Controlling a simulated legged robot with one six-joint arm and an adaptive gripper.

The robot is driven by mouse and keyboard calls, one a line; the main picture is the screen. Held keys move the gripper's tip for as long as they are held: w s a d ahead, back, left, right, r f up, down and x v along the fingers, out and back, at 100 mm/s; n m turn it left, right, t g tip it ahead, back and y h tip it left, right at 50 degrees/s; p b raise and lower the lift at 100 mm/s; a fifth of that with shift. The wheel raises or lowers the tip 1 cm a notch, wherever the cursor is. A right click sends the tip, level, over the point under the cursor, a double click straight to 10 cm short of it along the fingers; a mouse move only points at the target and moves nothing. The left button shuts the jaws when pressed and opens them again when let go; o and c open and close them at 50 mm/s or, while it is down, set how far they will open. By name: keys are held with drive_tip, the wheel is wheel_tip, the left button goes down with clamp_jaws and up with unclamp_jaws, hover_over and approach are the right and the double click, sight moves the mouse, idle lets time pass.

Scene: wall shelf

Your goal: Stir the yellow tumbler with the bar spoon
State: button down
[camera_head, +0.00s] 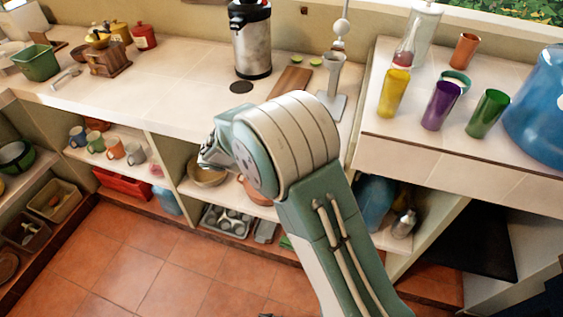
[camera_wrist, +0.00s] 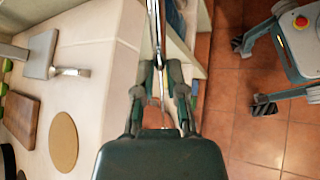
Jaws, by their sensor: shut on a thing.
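The yellow tumbler (camera_head: 393,93) stands upright on the raised tiled counter at the right in the head view. Its inside is hard to make out. In the wrist view my gripper (camera_wrist: 160,72) is shut on the bar spoon (camera_wrist: 157,35), a thin shiny metal rod running up and down between the fingers. The spoon's upper end leaves the picture, so its full length is not seen. In the head view my bent arm hides most of the gripper, which is left of and well apart from the tumbler. The tumbler does not show in the wrist view.
Purple (camera_head: 440,106) and green (camera_head: 488,113) tumblers, a copper cup (camera_head: 465,50), a glass bottle (camera_head: 405,48) and a blue jug (camera_head: 540,100) stand near the yellow tumbler. A steel dispenser (camera_head: 252,45) and a cutting board (camera_head: 292,81) are on the lower counter.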

drive_tip(key=s+d+f+m+g+y, duration=0.1)
drive_tip(key=s+f+m+y, duration=0.5)
drive_tip(key=m+y, duration=0.5)
drive_tip(key=shift+s+d+f+m+g+y, duration=0.3)
drive_tip(key=shift+s+y, duration=0.45)
drive_tip(key=shift+y, duration=0.25)
drive_tip(key=shift+d, duration=0.1)
